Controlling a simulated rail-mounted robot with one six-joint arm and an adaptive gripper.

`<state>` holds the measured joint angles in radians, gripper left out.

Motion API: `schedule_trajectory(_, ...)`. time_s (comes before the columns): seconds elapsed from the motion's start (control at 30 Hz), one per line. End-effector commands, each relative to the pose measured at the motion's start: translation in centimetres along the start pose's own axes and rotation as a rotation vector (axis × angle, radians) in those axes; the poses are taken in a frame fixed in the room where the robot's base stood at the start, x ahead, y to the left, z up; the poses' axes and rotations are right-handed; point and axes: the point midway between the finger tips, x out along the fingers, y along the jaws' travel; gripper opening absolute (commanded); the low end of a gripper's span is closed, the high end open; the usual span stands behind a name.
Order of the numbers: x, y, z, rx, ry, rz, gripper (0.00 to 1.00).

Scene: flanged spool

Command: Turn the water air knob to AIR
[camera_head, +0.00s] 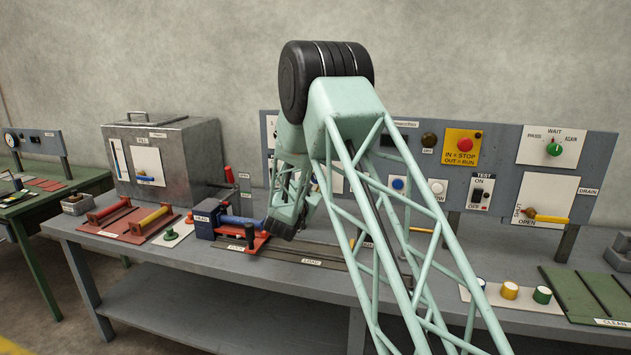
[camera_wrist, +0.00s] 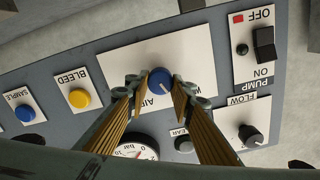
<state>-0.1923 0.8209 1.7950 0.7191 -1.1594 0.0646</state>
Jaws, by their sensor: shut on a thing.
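The water air knob (camera_wrist: 158,77) is a round blue knob on a white plate (camera_wrist: 118,58) in the wrist view. That view shows the panel upside down, with AIR and part of another label near the knob, partly covered. A short pale mark shows on the knob; its exact direction is too small to tell. My gripper (camera_wrist: 161,83) has one finger on each side of the blue knob and is shut on it. In the head view my arm hides the knob and my gripper.
In the wrist view, the yellow BLEED button (camera_wrist: 78,98) and SAMPLE button (camera_wrist: 24,114) are left, a pressure gauge (camera_wrist: 136,150) is below, and the FLOW knob (camera_wrist: 251,136) and PUMP switch (camera_wrist: 264,43) are right. The head view shows the bench (camera_head: 215,285) below the panel.

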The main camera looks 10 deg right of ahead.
Motion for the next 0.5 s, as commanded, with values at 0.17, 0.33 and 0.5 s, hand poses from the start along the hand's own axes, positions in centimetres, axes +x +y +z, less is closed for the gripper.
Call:
schedule_trajectory(0.17,-0.01,0.07,0.02,0.128,0.0,0.0,0.11)
schedule_trajectory(0.33,-0.01,0.12,0.03,0.259,0.0,0.0,0.11)
schedule_trajectory(0.5,-0.01,0.17,0.05,0.39,0.0,0.0,0.11)
